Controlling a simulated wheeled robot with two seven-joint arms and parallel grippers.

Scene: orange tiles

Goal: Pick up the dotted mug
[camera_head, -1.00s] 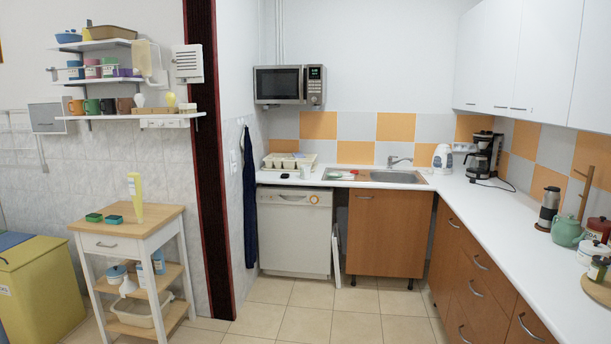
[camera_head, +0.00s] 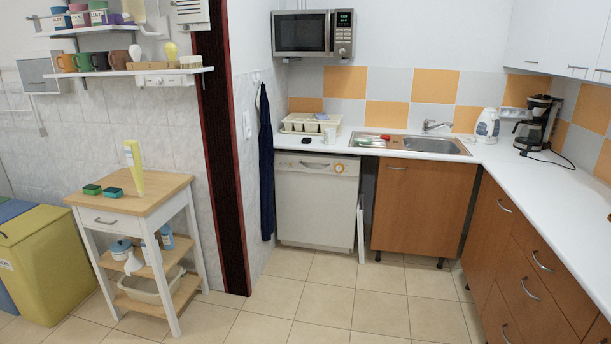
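I cannot make out dots on any mug from here. A small white cup (camera_head: 329,134) stands on the counter in front of the dish rack, too small to tell if it is dotted. On the lower wall shelf at the left stand an orange mug (camera_head: 66,63), a green mug (camera_head: 84,62) and two brown mugs (camera_head: 110,60). Neither of my grippers is in view.
A wooden trolley (camera_head: 134,190) with sponges and a yellow bottle stands at left, beside a yellow bin (camera_head: 50,262). The dish rack (camera_head: 311,123), sink (camera_head: 430,146) and coffee maker (camera_head: 534,122) are on the white counter. The tiled floor (camera_head: 330,290) ahead is clear.

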